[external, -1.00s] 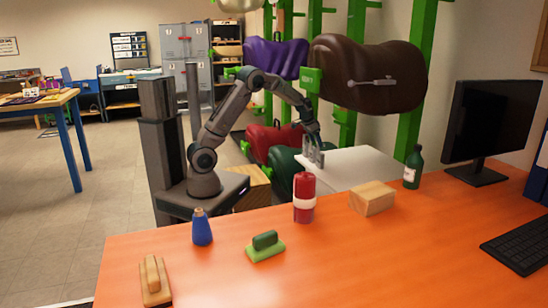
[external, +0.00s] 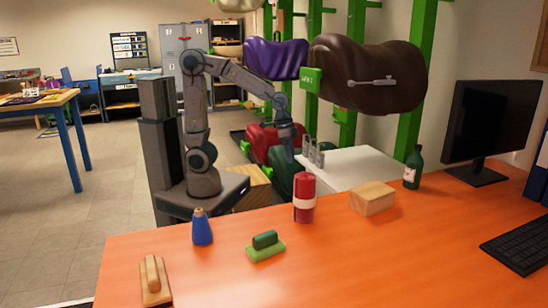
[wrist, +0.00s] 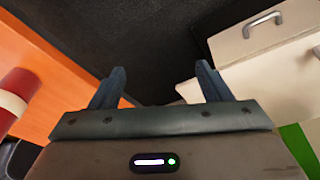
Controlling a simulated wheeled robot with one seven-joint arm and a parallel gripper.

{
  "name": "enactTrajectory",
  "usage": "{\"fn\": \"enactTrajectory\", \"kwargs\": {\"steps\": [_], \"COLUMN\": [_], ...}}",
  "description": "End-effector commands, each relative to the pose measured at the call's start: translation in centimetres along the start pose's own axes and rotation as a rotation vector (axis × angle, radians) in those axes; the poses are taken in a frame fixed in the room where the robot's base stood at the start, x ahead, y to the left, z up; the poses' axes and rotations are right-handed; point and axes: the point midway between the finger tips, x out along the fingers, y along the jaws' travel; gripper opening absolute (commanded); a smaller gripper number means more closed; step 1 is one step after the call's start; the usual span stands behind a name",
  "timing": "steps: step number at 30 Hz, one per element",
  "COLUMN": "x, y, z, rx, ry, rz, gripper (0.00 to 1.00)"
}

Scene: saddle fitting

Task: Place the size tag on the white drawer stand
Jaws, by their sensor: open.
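The white drawer stand (external: 365,167) is behind the orange desk, right of my arm. In the wrist view, its pale front (wrist: 285,75) with a metal handle fills the upper right. My gripper (external: 288,155) is just left of the stand, pointing down. In the wrist view, my gripper (wrist: 158,88) has its fingers apart, with only dark floor between them. A green tag with pale lettering (external: 310,80) is on the rack beside the brown saddle; I cannot tell whether it is the size tag.
The orange desk (external: 330,265) is in front, holding a red-and-white bottle (external: 304,198), wooden block (external: 372,198), green bottle (external: 412,168) and monitor (external: 490,125). The brown saddle (external: 375,75) overhangs the stand. Red and green saddles sit low behind my gripper.

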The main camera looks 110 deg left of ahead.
Motion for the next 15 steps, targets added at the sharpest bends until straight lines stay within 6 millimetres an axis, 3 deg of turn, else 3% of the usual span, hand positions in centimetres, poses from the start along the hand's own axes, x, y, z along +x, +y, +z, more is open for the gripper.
{"fn": "enactTrajectory", "kwargs": {"steps": [1,3,7,10,15], "x": [-0.5,-0.8,-1.0,-1.0,-1.0], "y": [2.4,4.6,7.0,7.7,8.0], "z": [2.4,5.5,10.3,12.7,14.2], "rx": [0.057,0.117,0.206,0.251,0.275], "ry": [-0.014,-0.035,-0.064,-0.076,-0.084], "rz": [0.004,0.001,-0.013,-0.025,-0.034], "gripper": [0.71,0.71,0.71,0.71,0.71]}}
